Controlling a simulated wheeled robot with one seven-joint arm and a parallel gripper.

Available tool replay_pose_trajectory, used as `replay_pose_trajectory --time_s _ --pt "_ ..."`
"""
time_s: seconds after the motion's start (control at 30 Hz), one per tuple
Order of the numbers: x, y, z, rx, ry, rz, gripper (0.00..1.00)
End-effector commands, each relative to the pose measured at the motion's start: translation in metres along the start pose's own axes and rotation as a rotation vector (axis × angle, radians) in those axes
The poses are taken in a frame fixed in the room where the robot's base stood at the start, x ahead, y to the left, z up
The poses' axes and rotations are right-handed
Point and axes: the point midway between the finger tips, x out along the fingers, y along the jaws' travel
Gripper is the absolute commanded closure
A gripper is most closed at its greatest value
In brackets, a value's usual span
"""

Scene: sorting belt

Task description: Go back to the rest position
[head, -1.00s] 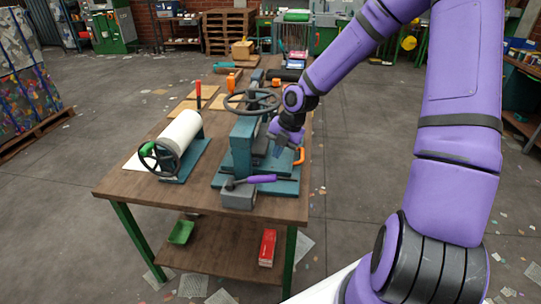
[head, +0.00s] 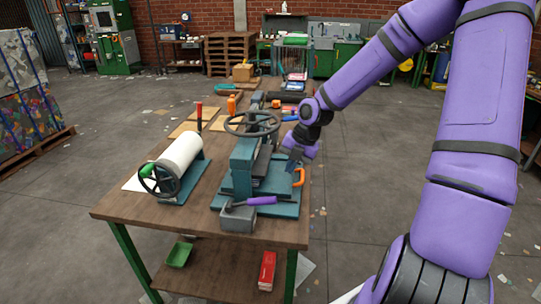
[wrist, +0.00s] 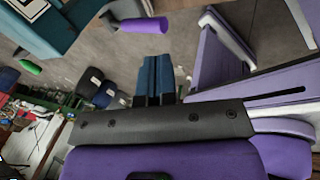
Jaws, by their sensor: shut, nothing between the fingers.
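My purple arm reaches in from the right in the head view. My gripper (head: 290,165) is beside the right side of the teal press (head: 243,165), near an orange handle (head: 299,177). In the wrist view my gripper's blue fingers (wrist: 156,74) are together, with nothing between them. In the head view part of the gripper overlaps the press base, and I cannot tell how far apart they are.
The wooden bench (head: 120,205) carries a white roller (head: 180,152) with a handwheel, and a purple-handled tool (head: 262,200) on a grey block (head: 238,219). Tools and a cardboard box (head: 243,72) lie farther back. Open floor (head: 365,150) lies right of the bench.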

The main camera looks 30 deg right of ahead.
Motion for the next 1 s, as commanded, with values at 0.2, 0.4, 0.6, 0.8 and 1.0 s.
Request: replay_pose_trajectory --time_s 0.2,0.4,0.6,0.8,1.0 --pt "0.0 0.0 -0.001 0.006 -0.002 -0.005 1.0" --pt "-0.01 -0.002 -0.012 0.133 -0.045 -0.09 1.0" --pt "-0.038 -0.006 -0.033 0.399 -0.161 -0.193 1.0" --pt "-0.075 -0.006 -0.057 0.678 -0.306 -0.216 1.0" --pt "-0.117 -0.005 -0.086 0.966 -0.44 -0.156 1.0"
